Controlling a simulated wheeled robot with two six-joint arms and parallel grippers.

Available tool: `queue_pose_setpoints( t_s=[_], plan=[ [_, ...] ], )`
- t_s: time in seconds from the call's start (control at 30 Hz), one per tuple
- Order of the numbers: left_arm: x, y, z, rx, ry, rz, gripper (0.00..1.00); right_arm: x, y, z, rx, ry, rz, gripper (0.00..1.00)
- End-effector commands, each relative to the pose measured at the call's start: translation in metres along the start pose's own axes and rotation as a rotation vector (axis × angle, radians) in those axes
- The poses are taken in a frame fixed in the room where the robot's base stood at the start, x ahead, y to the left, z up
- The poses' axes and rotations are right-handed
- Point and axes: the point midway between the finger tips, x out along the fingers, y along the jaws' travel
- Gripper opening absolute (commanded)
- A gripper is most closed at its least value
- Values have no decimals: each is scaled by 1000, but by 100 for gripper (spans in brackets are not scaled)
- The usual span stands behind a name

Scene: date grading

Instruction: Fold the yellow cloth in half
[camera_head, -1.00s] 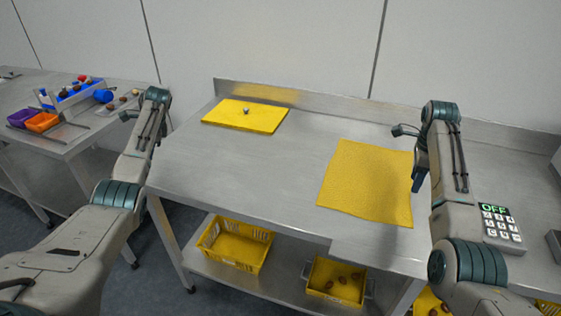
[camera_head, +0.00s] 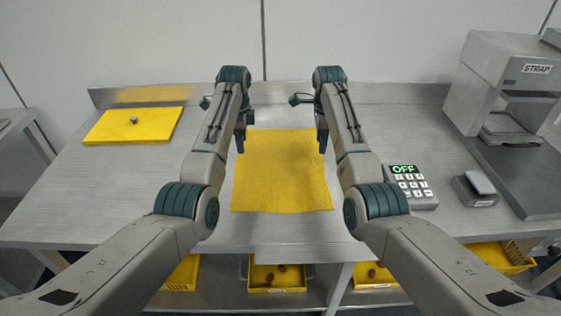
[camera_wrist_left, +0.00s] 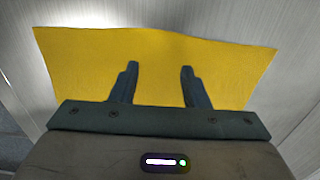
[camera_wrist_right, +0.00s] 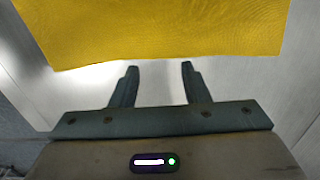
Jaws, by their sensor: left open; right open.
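The yellow cloth (camera_head: 281,175) lies flat and spread out on the steel table, between my two arms in the head view. My left gripper (camera_head: 240,145) is open and empty near the cloth's left edge. In the left wrist view its fingers (camera_wrist_left: 158,72) show over the cloth (camera_wrist_left: 90,65). My right gripper (camera_head: 322,145) is open and empty near the cloth's right edge. In the right wrist view its fingertips (camera_wrist_right: 158,68) point at the cloth's edge, with the cloth (camera_wrist_right: 160,25) just beyond them. Neither gripper visibly holds the cloth.
A yellow board (camera_head: 110,127) with a small knob lies at the back left. A keypad reading OFF (camera_head: 411,187), a small grey box (camera_head: 475,190) and a strapping machine (camera_head: 500,85) stand on the right. Yellow crates (camera_head: 277,278) with dates sit below.

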Motion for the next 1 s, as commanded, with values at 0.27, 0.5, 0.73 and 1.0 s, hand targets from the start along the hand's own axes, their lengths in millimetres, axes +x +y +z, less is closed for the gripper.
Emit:
queue_pose_setpoints(
  t_s=[0.27,0.5,0.73,1.0],
  plan=[
    [44,0,1,-1,-1,2,42,44,1,0,0,1,3,42],
    [61,0,1,-2,-1,1,42,61,0,0,0,0,1,42],
    [62,0,1,-2,0,0,42,62,0,0,0,0,0,42],
    [66,0,1,-2,0,0,37,65,0,0,0,0,1,37]
  ],
)
